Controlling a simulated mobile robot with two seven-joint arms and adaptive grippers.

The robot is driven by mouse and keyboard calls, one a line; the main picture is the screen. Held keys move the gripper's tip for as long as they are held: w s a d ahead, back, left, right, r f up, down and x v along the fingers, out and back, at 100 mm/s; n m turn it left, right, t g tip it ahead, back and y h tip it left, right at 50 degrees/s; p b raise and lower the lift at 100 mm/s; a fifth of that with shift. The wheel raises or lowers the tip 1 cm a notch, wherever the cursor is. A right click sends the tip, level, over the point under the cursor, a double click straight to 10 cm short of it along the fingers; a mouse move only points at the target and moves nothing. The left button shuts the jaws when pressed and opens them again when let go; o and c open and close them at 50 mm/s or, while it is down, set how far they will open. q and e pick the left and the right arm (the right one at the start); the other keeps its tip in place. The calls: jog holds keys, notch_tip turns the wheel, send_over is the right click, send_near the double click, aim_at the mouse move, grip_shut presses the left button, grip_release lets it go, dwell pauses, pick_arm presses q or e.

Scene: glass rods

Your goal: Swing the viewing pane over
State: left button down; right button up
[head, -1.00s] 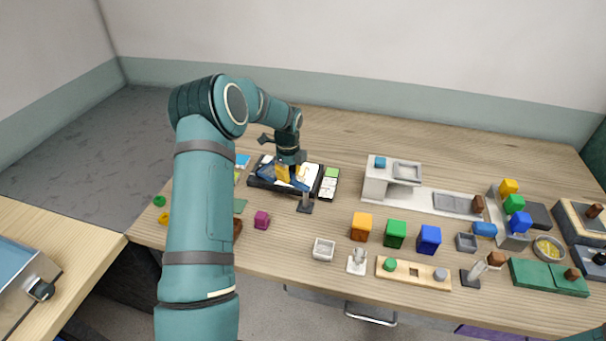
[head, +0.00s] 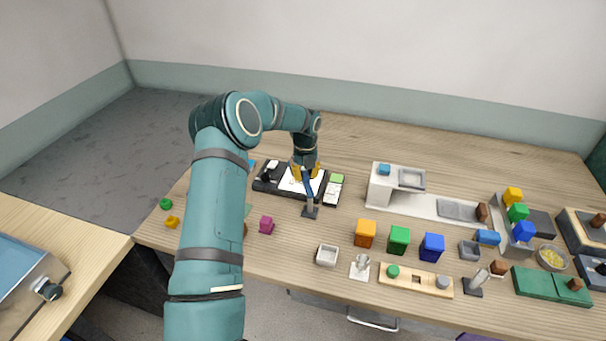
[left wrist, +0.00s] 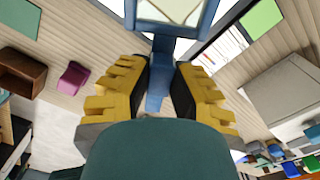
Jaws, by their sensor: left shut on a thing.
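The viewing pane, a clear sheet in a blue frame, shows at the top of the left wrist view (left wrist: 172,10). Its blue handle (left wrist: 157,88) runs down between the yellow fingers of my left gripper (left wrist: 158,92), which is shut on it. In the head view my left gripper (head: 304,171) is over the right part of a black tray (head: 262,186) with white sheets. The pane's blue part (head: 308,186) looks narrow there, above a dark-footed grey post (head: 310,210). My gripper hides much of the pane. My right gripper is not in view.
A magenta block (head: 267,225) and a small white box (head: 326,255) stand nearer the front edge. Orange (head: 365,233), green (head: 399,239) and blue (head: 432,246) blocks stand to the right. A grey-white stand (head: 381,186) is right of the tray. The table behind the tray is clear.

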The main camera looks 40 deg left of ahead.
aim_at(306, 173)
pick_arm(q)
jog(key=shift+d+f, duration=0.1)
jog(key=shift+f, duration=0.1)
dwell(0.3)
jog(key=c, duration=0.8)
grip_release()
jog(key=shift+r, duration=0.1)
notch_tip(306, 173, up, 12)
